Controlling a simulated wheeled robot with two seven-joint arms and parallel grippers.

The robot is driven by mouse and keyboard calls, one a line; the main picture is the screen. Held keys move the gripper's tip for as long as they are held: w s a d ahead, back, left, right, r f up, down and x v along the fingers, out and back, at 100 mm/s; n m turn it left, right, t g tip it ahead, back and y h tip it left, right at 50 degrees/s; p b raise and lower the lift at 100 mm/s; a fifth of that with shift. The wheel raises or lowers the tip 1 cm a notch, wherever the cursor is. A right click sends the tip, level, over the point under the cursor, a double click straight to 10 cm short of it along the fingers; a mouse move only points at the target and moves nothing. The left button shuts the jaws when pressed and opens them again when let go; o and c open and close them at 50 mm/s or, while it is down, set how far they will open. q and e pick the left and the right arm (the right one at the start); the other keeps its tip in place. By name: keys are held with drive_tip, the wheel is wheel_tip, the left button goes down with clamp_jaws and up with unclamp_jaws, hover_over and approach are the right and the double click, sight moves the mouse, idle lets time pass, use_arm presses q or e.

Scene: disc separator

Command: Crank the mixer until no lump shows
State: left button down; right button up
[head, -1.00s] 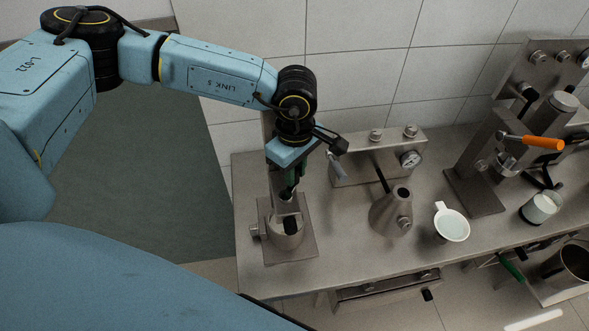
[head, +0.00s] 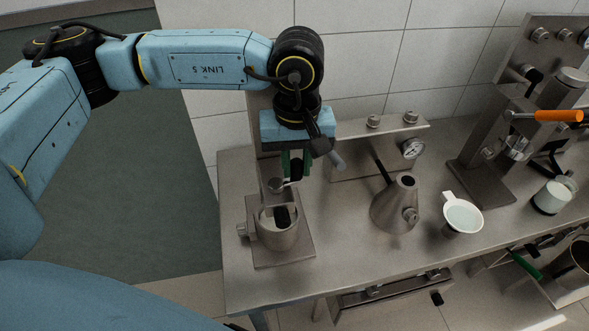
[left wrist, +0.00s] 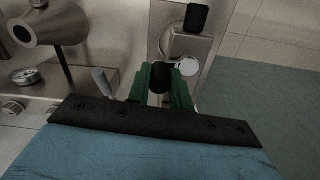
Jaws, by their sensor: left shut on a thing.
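The mixer is a metal stand with a base plate (head: 284,252), a bowl (head: 277,237) and an upright post at the left end of the counter. A black piece hangs over the bowl's opening and hides part of its inside; I cannot tell whether a lump shows. My left gripper (head: 293,172) is above and behind the bowl, beside the mixer's top. In the left wrist view my green fingers (left wrist: 162,80) are shut on a black knob (left wrist: 160,76), apparently the crank's. A pale round disc (left wrist: 187,67) shows beside them. My right gripper is not in view.
Right of the mixer stand a conical metal vessel (head: 396,204), a white cup (head: 463,216) and a gauge box (head: 371,152). A press with an orange handle (head: 557,116) stands farther right. A tiled wall (head: 370,62) closes the back; the floor at left is clear.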

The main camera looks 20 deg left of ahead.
sight(297, 165)
use_arm(q)
drive_tip(key=shift+s+d+m+b, duration=0.2)
drive_tip(key=shift+m+b, duration=0.55)
drive_tip(key=shift+m, duration=0.05)
drive_tip(key=c, duration=1.3)
unclamp_jaws()
drive_tip(key=shift+o, duration=0.2)
wheel_tip(297, 165, up, 14)
drive_tip(key=shift+f+b, duration=0.25)
drive_tip(key=shift+b, duration=0.15)
